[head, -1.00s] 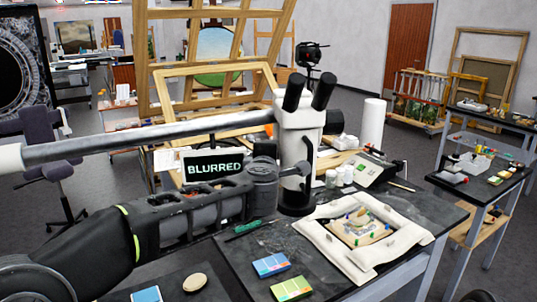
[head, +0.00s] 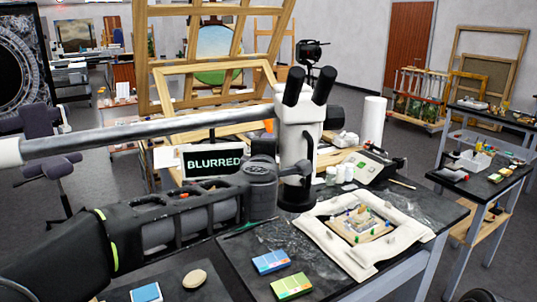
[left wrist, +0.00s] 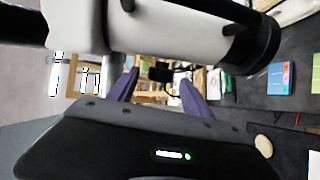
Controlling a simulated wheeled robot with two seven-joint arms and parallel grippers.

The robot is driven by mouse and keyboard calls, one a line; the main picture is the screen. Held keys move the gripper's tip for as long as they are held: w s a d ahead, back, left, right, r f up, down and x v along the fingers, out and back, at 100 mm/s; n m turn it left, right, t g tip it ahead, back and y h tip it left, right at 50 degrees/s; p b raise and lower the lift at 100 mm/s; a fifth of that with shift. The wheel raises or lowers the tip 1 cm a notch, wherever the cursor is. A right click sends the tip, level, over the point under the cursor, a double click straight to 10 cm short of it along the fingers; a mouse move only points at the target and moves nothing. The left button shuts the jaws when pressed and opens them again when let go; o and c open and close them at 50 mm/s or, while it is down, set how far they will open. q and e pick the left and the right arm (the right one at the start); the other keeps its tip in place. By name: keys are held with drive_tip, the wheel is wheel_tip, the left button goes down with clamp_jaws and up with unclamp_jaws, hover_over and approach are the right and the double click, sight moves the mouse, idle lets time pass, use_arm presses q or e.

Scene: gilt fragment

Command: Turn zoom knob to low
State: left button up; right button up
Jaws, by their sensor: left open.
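The white microscope (head: 300,135) with black eyepieces stands on the dark bench. A dark round part (head: 337,118) shows at the right side of its body; I cannot tell whether this is the zoom knob. My left arm reaches in from the left and its end is close to the left of the microscope body. In the left wrist view my left gripper (left wrist: 159,80) is open, its two purple fingers apart. A small dark part (left wrist: 160,73) shows between the fingertips; I cannot tell whether they touch it. No knob markings are readable. My right gripper is out of view.
A screen (head: 213,163) reading "BLURRED" stands behind my left arm. A framed fragment (head: 360,228) lies on a white cushioned support at the right. Blue (head: 271,262) and green (head: 291,287) boxes lie in front. The long grey boom (head: 150,134) crosses above my arm.

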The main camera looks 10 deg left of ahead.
use_arm(q)
drive_tip(key=s, duration=0.4)
drive_tip(key=shift+s+r+b, duration=0.25)
drive_tip(key=shift+r+b, duration=0.1)
drive_tip(key=shift+b, duration=0.05)
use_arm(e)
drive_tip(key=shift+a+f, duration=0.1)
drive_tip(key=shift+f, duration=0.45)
